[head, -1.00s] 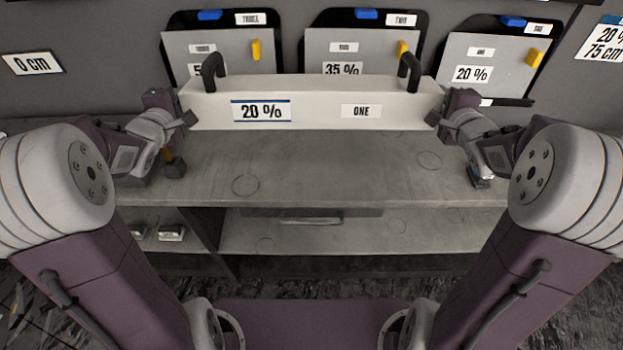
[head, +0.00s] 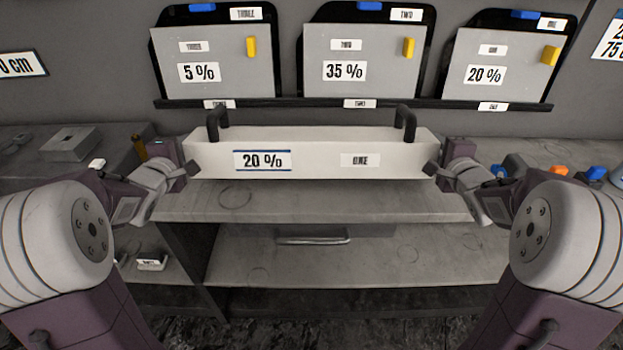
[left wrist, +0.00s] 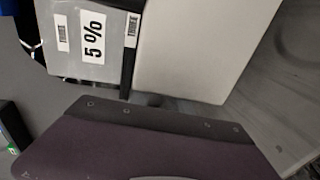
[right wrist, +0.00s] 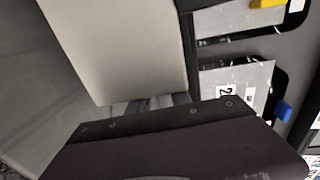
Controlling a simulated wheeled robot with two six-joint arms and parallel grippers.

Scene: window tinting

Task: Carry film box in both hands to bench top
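The film box (head: 315,161) is a long white box labelled "20 %" and "ONE", with two black handles on top. It is level in front of the wall, over the bench top (head: 300,200); whether its underside touches the bench is hidden. My left gripper (head: 190,160) is at the box's left end and my right gripper (head: 436,170) at its right end, both seemingly shut on it; the fingertips are mostly hidden. The box's pale end also fills part of the left wrist view (left wrist: 195,45) and the right wrist view (right wrist: 120,45).
Three grey panels marked 5 % (head: 198,72), 35 % (head: 344,71) and 20 % (head: 485,75) stand on a dark wall ledge (head: 300,103) behind the box. A grey block (head: 70,144) lies on the left. Small blue and orange items (head: 560,171) lie on the right. Open shelves are below.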

